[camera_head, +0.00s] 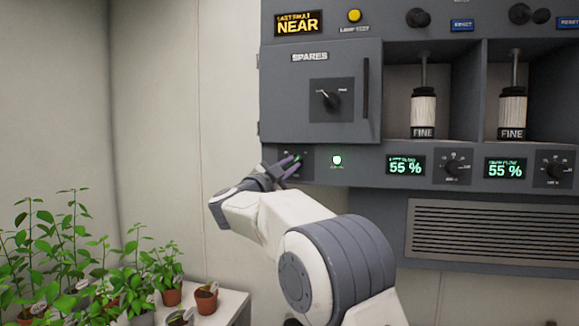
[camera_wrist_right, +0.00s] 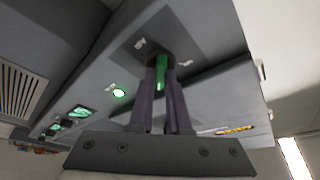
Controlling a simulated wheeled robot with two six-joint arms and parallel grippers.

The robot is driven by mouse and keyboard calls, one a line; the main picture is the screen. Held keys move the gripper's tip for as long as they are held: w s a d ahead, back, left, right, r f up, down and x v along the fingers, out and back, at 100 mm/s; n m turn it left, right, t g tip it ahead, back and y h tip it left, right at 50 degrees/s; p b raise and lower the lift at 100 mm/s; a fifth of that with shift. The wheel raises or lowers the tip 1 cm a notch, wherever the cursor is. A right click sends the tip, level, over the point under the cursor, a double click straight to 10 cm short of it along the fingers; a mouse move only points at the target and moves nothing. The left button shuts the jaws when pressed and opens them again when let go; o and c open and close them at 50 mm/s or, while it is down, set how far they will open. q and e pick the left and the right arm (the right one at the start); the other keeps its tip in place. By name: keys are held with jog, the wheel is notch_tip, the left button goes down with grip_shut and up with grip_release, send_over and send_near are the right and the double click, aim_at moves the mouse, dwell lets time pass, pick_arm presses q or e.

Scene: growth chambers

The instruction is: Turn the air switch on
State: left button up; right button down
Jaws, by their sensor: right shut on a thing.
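The switch (camera_head: 304,157) sits on a dark square plate at the left end of the grey panel's lower strip, under the SPARES door. My right gripper (camera_head: 286,166) is at it and covers much of the plate in the head view. In the right wrist view my right gripper's two fingers (camera_wrist_right: 162,92) are shut on the switch's green lever (camera_wrist_right: 161,70), which stands out from the dark plate (camera_wrist_right: 150,45). The plate's lettering is too small to read for sure. A round green lamp (camera_head: 337,161) glows right of the switch. My left gripper is not in view.
The SPARES door (camera_head: 322,92) with its dark knob is closed above. Two displays reading 55 % (camera_head: 405,167) and two dials lie to the right. A vent grille (camera_head: 490,232) is below. Potted plants (camera_head: 90,265) stand on a white bench at lower left.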

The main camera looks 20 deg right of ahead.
dwell(0.3)
jog(key=c, duration=0.9)
grip_release()
jog(key=shift+o, duration=0.2)
jog(key=b+v, duration=0.3)
jog(key=v, duration=0.7)
jog(key=shift+a+b, duration=0.2)
jog(key=shift+b, duration=0.2)
jog(key=shift+s+f, duration=0.1)
jog(key=shift+s, duration=0.05)
